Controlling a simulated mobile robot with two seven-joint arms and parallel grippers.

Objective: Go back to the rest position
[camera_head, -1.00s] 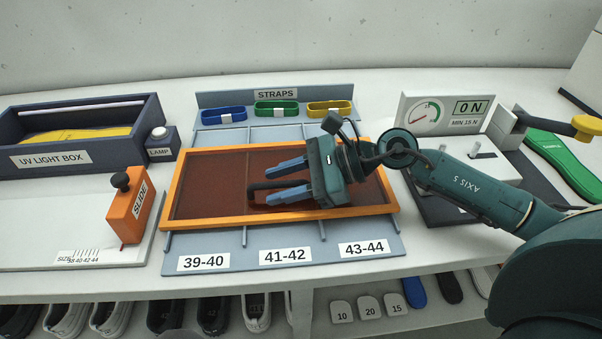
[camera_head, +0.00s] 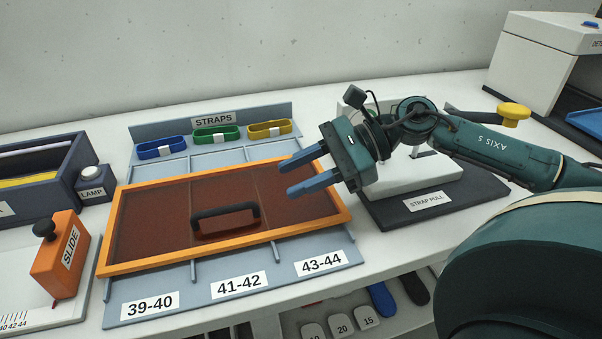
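My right gripper (camera_head: 306,173) is in the head view at centre right, its two blue fingers apart with nothing between them. It hovers over the right end of the orange-framed lid (camera_head: 150,265), clear of the black handle (camera_head: 225,218). The lid lies over the blue-grey straps tray (camera_head: 290,280). My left gripper is not in view.
The strap pull stand (camera_head: 430,202) is behind and right of my gripper. The orange slide block (camera_head: 60,255) and lamp (camera_head: 91,184) stand left. Shoes and insoles are on a lower shelf.

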